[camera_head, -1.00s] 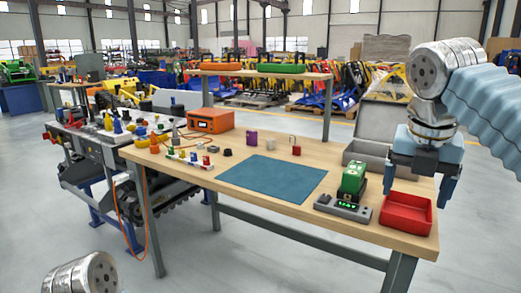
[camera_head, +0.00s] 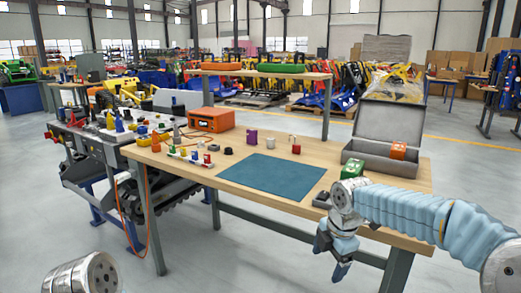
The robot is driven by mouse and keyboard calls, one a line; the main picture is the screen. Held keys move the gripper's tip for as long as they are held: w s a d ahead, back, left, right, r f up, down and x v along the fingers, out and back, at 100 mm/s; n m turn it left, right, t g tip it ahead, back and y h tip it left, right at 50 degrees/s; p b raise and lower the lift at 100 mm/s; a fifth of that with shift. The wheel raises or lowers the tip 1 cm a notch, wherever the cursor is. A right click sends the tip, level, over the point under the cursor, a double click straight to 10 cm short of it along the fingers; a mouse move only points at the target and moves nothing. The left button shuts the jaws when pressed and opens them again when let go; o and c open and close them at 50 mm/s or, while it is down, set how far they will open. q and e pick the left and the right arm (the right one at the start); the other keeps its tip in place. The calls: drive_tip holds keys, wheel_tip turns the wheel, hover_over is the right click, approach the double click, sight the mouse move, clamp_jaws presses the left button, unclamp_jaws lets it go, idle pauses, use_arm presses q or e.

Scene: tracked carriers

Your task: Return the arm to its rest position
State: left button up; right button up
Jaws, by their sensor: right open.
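My right arm (camera_head: 405,208) reaches in from the right, across the front right of the workbench (camera_head: 235,176). My right gripper (camera_head: 333,257) hangs by the bench's front edge, pointing down, with its blue fingers apart and nothing between them. Of my left arm, only a silver joint (camera_head: 85,277) shows at the bottom left. My left gripper is out of view.
An open grey case (camera_head: 375,162) holds an orange item (camera_head: 398,150). A blue mat (camera_head: 270,178) lies clear. Floor space in front is free.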

drive_tip(key=s+a+f+m+g+y, duration=0.1)
drive_tip(key=s+a+f+m, duration=0.3)
drive_tip(key=f, duration=0.7)
drive_tip(key=s+a+f+m+y, duration=0.2)
drive_tip(key=f+m, duration=0.3)
drive_tip(key=f, duration=0.7)
drive_tip(key=s+f+m, duration=1.4)
drive_tip(key=s+m, duration=0.1)
drive_tip(key=s, duration=0.2)
drive_tip(key=shift+s+a, duration=0.15)
drive_tip(key=shift+s, duration=0.25)
